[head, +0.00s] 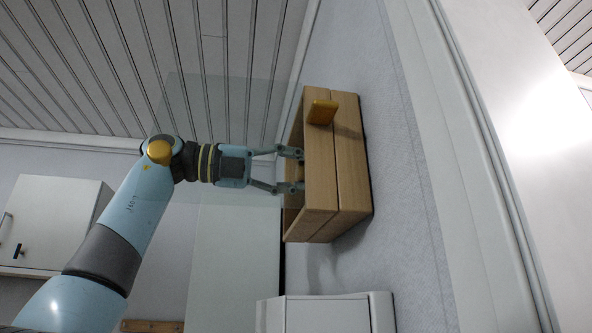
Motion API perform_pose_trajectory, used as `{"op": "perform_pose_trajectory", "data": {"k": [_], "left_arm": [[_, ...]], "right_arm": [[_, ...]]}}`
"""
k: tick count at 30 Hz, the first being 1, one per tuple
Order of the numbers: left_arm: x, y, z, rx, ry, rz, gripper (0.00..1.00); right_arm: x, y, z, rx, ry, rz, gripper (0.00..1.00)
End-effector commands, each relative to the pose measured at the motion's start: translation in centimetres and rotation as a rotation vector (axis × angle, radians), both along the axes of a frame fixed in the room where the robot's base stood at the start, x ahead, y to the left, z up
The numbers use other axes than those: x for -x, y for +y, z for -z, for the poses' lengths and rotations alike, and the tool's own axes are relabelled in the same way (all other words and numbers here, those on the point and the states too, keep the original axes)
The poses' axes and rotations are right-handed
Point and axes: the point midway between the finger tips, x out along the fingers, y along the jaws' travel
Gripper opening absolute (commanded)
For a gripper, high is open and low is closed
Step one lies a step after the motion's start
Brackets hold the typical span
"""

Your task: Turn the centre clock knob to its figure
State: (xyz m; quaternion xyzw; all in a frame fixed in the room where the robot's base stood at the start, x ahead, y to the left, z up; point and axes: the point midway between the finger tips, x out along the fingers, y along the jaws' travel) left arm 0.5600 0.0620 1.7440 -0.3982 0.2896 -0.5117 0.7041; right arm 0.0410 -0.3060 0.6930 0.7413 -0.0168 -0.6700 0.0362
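A light wooden box (352,160) is fixed on the wall, with an orange-yellow knob or tab (322,112) standing out from its near side, towards the top. No clock face or figure can be made out, and I cannot tell whether this orange piece is the centre clock knob. My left gripper (298,171) comes in from the left, its two fingers apart at the box's left-hand edge. Only wood shows between the fingertips, and I cannot tell whether they touch it. The box's left-hand face is mostly turned away. My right gripper is out of view.
A clear pane (235,110) stands behind my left arm. A white cabinet (55,225) is at the lower left. A white box-shaped unit (330,312) sits below the wooden box. The wall right of the wooden box is bare.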

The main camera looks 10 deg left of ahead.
Motion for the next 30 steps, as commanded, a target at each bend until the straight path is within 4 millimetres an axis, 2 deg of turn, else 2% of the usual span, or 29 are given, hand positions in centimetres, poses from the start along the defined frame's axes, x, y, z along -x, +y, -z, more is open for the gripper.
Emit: {"op": "perform_pose_trajectory", "data": {"k": [15, 16, 20, 21, 30], "left_arm": [[-0.03, 0.03, -0.14, 0.008, 0.015, -0.003, 0.0], [-0.02, 0.04, -0.14, 0.008, 0.015, -0.003, 0.34], [-0.02, 0.03, -0.1, 0.008, 0.015, -0.002, 0.51], [-0.02, 0.03, -0.09, 0.007, 0.016, -0.001, 0.54], [0.04, 0.29, -0.02, 0.005, 0.016, -0.002, 0.54]], "right_arm": [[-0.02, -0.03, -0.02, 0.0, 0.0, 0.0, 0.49], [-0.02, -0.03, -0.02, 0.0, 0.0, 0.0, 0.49], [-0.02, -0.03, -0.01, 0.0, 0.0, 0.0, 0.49], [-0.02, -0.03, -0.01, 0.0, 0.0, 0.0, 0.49], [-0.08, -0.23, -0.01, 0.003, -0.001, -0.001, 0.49]]}}
